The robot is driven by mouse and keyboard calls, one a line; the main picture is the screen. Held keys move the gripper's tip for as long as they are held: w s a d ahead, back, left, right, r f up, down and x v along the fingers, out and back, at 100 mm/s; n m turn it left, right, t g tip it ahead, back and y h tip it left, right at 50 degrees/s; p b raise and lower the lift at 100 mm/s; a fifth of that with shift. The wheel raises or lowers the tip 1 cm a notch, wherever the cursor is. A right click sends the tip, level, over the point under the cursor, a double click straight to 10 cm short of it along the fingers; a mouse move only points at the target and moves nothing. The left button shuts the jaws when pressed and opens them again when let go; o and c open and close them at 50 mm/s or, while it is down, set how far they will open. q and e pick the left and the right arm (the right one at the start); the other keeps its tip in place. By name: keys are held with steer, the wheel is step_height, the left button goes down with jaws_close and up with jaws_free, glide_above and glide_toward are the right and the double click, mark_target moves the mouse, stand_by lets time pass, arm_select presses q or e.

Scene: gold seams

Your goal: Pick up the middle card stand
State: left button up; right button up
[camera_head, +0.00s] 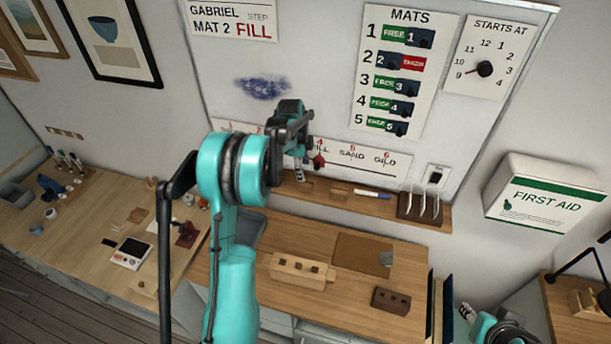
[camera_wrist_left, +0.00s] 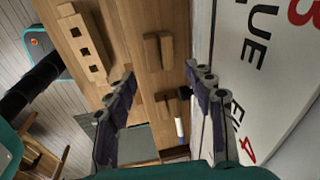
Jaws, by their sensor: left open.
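In the head view my left gripper (camera_head: 303,172) hangs over the narrow wooden ledge below the whiteboard, largely hidden by its own wrist. In the left wrist view the left gripper (camera_wrist_left: 164,78) is open, with one dark finger on each side. Between and beyond the fingers lie two grooved wooden card stands: one further up the picture (camera_wrist_left: 152,53) and one lower (camera_wrist_left: 161,108). Neither is visibly gripped. A small card stand (camera_head: 338,194) shows on the ledge in the head view. Which is the middle one is unclear. My right wrist shows at the lower right; its fingers cannot be made out.
The ledge also holds a marker pen (camera_head: 372,194) and a dark rack (camera_head: 419,208). The whiteboard (camera_head: 320,70) rises close behind. On the bench stand a wooden block with square holes (camera_head: 301,271), a brown mat (camera_head: 358,252) and a dark block (camera_head: 391,301).

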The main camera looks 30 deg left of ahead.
mark_target(305, 182)
arm_select(q)
steer(key=f, duration=0.2)
steer(key=f+p, duration=0.1)
steer(key=f, duration=0.1)
steer(key=w+f+p, duration=0.1)
steer(key=f, duration=0.2)
steer(key=shift+f, duration=0.1)
steer(key=shift+w+d+f, duration=0.1)
steer(key=shift+f, duration=0.3)
steer(key=shift+c, duration=0.7)
steer(key=c, duration=0.8)
